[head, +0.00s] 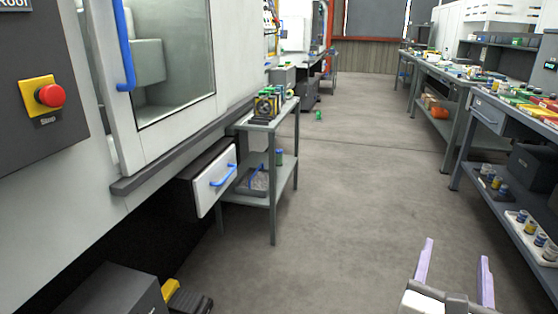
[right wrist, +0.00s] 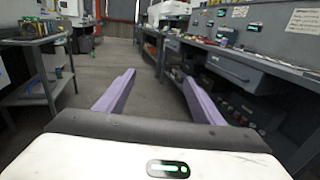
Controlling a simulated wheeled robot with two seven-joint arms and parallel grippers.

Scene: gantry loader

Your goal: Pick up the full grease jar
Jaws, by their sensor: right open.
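My right gripper (head: 456,250) is open and empty over the floor at the lower right of the head view. Its two lilac fingers also show spread apart in the right wrist view (right wrist: 159,77). Several small jars (head: 529,227) stand in a white tray on the lower shelf of the right bench, to the right of the gripper. I cannot tell which jar is the full grease jar. My left gripper is not in view.
The small grey table (head: 286,109) stands left of the aisle, beside an open drawer (head: 216,178) with a blue handle. The right bench (head: 486,115) holds many items. A small green object (head: 319,115) lies far down the floor. The aisle (head: 350,190) is otherwise clear.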

